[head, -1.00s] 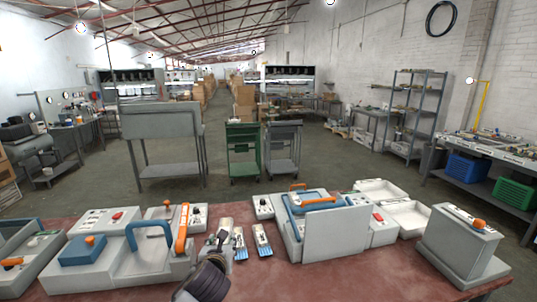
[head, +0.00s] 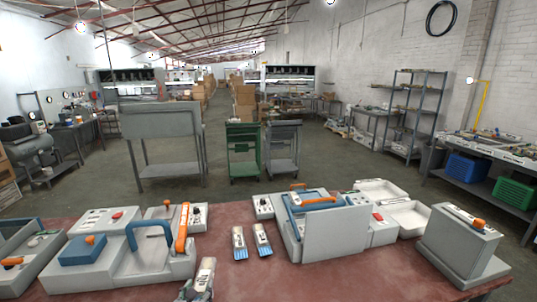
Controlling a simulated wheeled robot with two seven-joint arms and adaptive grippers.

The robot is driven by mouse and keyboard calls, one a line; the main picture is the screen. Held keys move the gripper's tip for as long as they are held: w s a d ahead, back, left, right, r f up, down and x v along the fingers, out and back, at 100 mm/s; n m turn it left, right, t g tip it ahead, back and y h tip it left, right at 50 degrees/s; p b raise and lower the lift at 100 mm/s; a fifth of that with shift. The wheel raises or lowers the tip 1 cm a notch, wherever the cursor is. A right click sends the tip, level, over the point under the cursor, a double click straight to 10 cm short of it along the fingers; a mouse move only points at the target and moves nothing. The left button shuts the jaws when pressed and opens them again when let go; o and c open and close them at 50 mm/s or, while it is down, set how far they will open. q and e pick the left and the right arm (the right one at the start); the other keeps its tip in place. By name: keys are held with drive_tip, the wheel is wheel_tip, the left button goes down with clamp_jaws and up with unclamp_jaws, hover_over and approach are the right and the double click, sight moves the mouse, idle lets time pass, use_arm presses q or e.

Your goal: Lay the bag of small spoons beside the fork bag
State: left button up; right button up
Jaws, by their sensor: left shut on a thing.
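My left gripper (head: 197,287) is at the bottom edge of the head view, partly cut off, in front of the grey press. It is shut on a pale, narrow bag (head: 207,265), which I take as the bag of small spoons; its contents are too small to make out. Two clear bags with blue ends lie side by side on the red table, a left one (head: 239,243) and a right one (head: 263,239), with a narrow gap between them. I cannot tell which is the fork bag. The gripper is to the left of and nearer than both. My right gripper is not in view.
A grey press with a blue handle and orange lever (head: 182,228) stands left on the table (head: 240,280). A grey machine with an upright plate (head: 335,233) stands right of the bags. The table's front middle is clear.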

use_arm(q)
drive_tip(key=s+f, duration=0.1)
drive_tip(key=s+a+f, duration=0.1)
drive_tip(key=f, duration=0.1)
drive_tip(key=shift+s, duration=0.1)
drive_tip(key=shift+s+f, duration=0.4)
drive_tip(key=shift+f, duration=0.1)
drive_tip(key=shift+s+f, duration=0.1)
drive_tip(key=shift+f, duration=0.05)
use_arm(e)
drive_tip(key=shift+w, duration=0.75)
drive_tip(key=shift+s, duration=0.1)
